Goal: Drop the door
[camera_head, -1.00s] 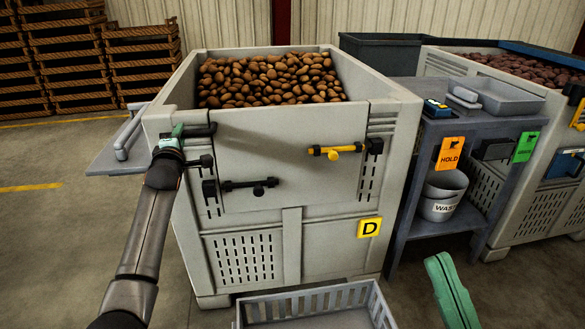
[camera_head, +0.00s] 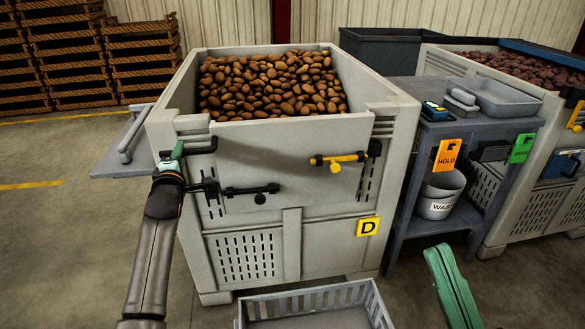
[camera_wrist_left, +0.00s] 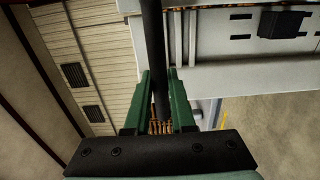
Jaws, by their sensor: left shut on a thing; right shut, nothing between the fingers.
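The door (camera_head: 285,165) is the grey front panel of the potato bin (camera_head: 160,135) marked D. Its top edge sits just below the heaped potatoes (camera_head: 270,85). A yellow-handled latch (camera_head: 339,158) is at its right and a black latch (camera_head: 252,190) at its lower left. My left gripper (camera_head: 178,152) is shut on a black bar (camera_head: 203,147) at the door's upper left. In the left wrist view the bar (camera_wrist_left: 153,60) runs between the green fingers (camera_wrist_left: 157,97). My right gripper (camera_head: 436,256) is shut and empty, low at the right, apart from the bin.
A grey slatted crate (camera_head: 315,303) stands on the floor before the bin. A table (camera_head: 440,128) with a tray and a waste bucket (camera_head: 440,195) stands to the right. A grey side shelf (camera_head: 125,150) is left of the bin.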

